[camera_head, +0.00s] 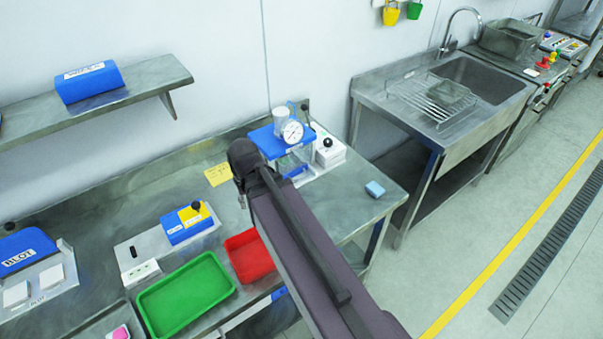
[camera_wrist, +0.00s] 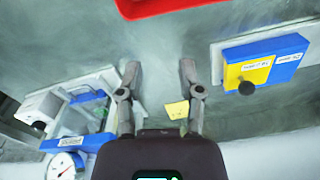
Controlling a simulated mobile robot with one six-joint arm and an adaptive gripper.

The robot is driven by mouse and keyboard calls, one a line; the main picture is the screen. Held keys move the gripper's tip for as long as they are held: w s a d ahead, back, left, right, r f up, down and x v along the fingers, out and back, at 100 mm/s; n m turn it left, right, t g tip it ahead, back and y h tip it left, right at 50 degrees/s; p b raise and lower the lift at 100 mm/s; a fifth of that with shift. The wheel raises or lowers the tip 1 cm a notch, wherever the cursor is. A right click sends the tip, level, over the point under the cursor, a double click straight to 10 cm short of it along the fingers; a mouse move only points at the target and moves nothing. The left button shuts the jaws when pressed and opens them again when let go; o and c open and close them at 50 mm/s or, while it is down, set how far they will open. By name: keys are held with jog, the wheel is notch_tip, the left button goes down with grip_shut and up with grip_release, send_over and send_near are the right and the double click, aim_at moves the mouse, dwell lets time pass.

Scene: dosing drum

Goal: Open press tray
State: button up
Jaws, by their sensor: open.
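The press (camera_head: 268,141) is a blue-topped device with a round white gauge (camera_head: 292,131), standing on a white base towards the right end of the steel bench. In the wrist view the press (camera_wrist: 88,112) is at the lower left, with its gauge (camera_wrist: 66,166) at the bottom edge. I cannot tell its tray apart from the blue frame and pale base. My gripper (camera_wrist: 160,70) is open and empty above the bench, to the right of the press in the wrist view and apart from it. In the head view my arm hides the gripper and part of the press.
A red tray (camera_head: 250,256) and a green tray (camera_head: 186,295) lie along the bench front. A blue and yellow box (camera_head: 186,223) stands on a plate behind them. A yellow note (camera_head: 218,175) and a blue block (camera_head: 375,189) lie on the bench. A shelf (camera_head: 150,83) hangs above.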

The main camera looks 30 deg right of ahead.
jog(key=w+d+m+t, duration=0.1)
jog(key=w+d+m, duration=0.55)
jog(key=d, duration=0.55)
jog(key=r+m, duration=0.1)
jog(key=m, duration=0.8)
send_over(303, 178)
jog(key=s, duration=0.2)
jog(key=shift+s+d+r+n+t+p, duration=0.15)
jog(key=shift+n+t+p, duration=0.1)
jog(key=shift+t+p, duration=0.2)
jog(key=f+b, duration=0.4)
jog(key=w+f+b, duration=0.1)
jog(key=f+b, duration=0.4)
jog(key=w+f+b, duration=0.1)
jog(key=f+b, duration=0.3)
jog(key=shift+w+f+b, duration=0.2)
jog(key=shift+f+b, duration=0.1)
jog(key=shift+f, duration=0.05)
jog(key=shift+c, duration=0.2)
grip_shut()
